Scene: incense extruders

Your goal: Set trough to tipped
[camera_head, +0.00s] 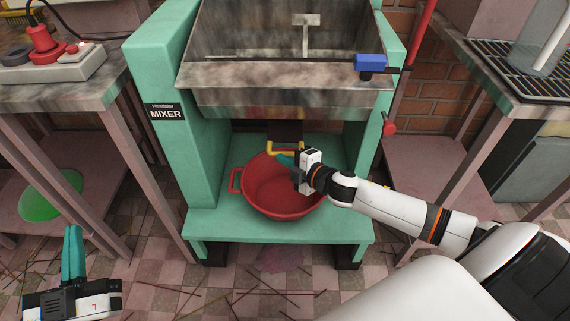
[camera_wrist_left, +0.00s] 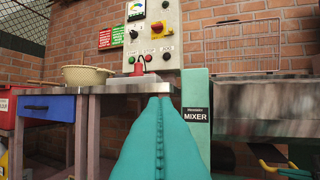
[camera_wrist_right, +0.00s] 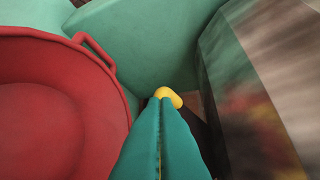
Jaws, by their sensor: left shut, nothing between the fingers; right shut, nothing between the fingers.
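The trough (camera_head: 270,76) is a worn metal bin with an open top, set between the green posts of the mixer (camera_head: 180,130). It looks level, and part of it shows in the left wrist view (camera_wrist_left: 268,97). A yellow handle (camera_head: 271,147) sits below its front. My right gripper (camera_head: 282,158) is shut at the handle, above the red basin; contact is unclear. In the right wrist view the handle's yellow end (camera_wrist_right: 169,96) shows just past the shut fingertips. My left gripper (camera_head: 73,238) is shut and empty, low at the left, away from the mixer.
The red basin (camera_head: 238,180) stands on the mixer's green base under the trough. A blue block (camera_head: 371,62) is at the trough's right front rim. A red-handled lever (camera_head: 421,32) rises at the right. Tables (camera_head: 98,98) flank the mixer. Sticks litter the tiled floor.

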